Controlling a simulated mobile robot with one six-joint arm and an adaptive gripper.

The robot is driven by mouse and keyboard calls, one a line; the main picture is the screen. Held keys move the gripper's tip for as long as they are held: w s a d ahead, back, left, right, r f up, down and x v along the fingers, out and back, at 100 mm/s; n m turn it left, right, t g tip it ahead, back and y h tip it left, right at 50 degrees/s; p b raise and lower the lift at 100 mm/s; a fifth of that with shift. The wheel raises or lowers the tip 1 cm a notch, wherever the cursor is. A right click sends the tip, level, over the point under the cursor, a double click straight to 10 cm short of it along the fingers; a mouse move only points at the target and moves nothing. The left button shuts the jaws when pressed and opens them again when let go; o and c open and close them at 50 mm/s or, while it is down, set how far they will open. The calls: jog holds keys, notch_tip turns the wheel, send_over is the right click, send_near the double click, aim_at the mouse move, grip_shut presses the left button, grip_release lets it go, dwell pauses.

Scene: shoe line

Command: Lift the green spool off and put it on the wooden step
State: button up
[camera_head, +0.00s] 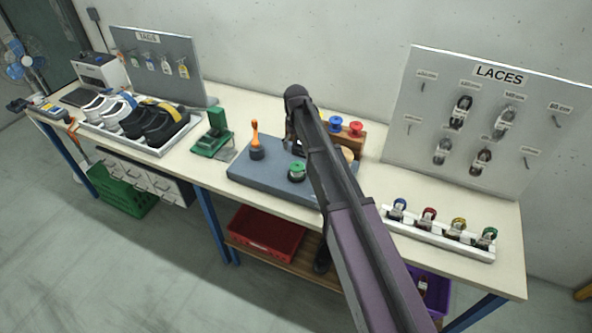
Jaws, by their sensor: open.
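The green spool (297,167) sits on a dark round base on the grey-blue platform (257,180), just left of my arm. The wooden step (352,138) is at the back of the bench, right of my arm, with a blue spool (336,121) and a red spool (355,127) on it. My arm crosses in front and hides part of the step and platform. My gripper (291,142) shows only partly beside my arm, above and behind the green spool; it is open and apart from it.
An orange-handled tool (255,141) stands upright on the platform, left of the green spool. A green device (212,137) and a shoe tray (150,146) lie further left. A white rack (440,232) of small coloured items stands right, below the laces board (480,120).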

aim_at(297, 166)
jog(key=shift+f, duration=0.1)
notch_tip(297, 166, down, 8)
jog(key=b, duration=0.8)
jog(key=shift+f+b, duration=0.25)
jog(key=shift+b, duration=0.05)
dwell(0.3)
jog(key=shift+d+f+b, duration=0.15)
jog(key=shift+f+b, duration=1.15)
jog(key=shift+d+f+b, duration=0.1)
jog(key=shift+f+b, duration=1.15)
jog(key=shift+b, duration=0.05)
jog(key=c, duration=1.1)
jog(key=shift+r, duration=0.15)
notch_tip(297, 166, up, 10)
jog(key=p, duration=1)
